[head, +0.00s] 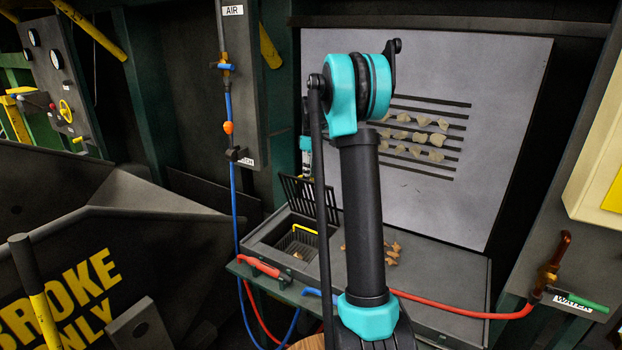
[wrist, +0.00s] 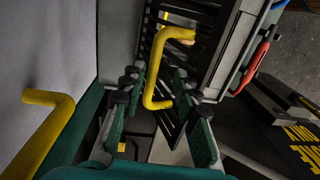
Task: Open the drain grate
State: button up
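The drain grate (head: 310,197) is a dark slatted panel. In the head view it stands raised, tilted up at the back of the drain opening. Its black slats show in the wrist view (wrist: 178,48). A bent yellow handle (wrist: 158,85) crosses in front of the slats, its lower end between my fingers; I cannot tell what it is fixed to. My gripper (wrist: 160,82) has its two teal fingers apart, with no clear contact on the handle. In the head view my arm hides most of the gripper.
The drain opening (head: 262,250) holds a slatted basket (head: 298,243) with a yellow bar. Brown scraps (head: 390,253) lie on the tray. A pale slotted panel (head: 480,165) stands behind. Red hose (head: 450,308) runs along the front edge. Another yellow bar (wrist: 45,110) is at the wrist view's left.

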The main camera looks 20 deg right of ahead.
notch_tip(320, 180, up, 11)
jog(key=shift+w+d, duration=0.3)
jog(key=shift+d, duration=0.05)
jog(key=shift+f, duration=0.1)
jog(key=shift+c, duration=0.5)
